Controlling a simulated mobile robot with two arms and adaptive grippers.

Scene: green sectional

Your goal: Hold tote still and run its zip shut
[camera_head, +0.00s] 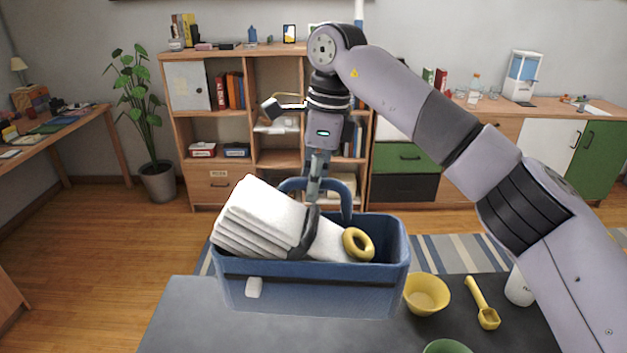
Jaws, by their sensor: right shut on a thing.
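The blue tote (325,290) is at the table's far edge, its top open. I cannot tell whether it rests on the table or hangs just above it. Folded white cloths (258,215) stick up out of it at the left, and a yellow ring (358,244) lies at the right. A dark strap crosses the cloths. A small white tab (254,288) is on the tote's front; no zip is clearly visible. My right gripper (316,186) comes down from above and is shut on the tote's raised blue handle (345,198). My left gripper is out of view.
On the dark table (200,325), a yellow bowl (427,293), a yellow scoop (482,304) and a white cup (519,288) stand right of the tote. A green bowl (447,347) is at the near edge. The table's left part is clear. Shelves stand behind.

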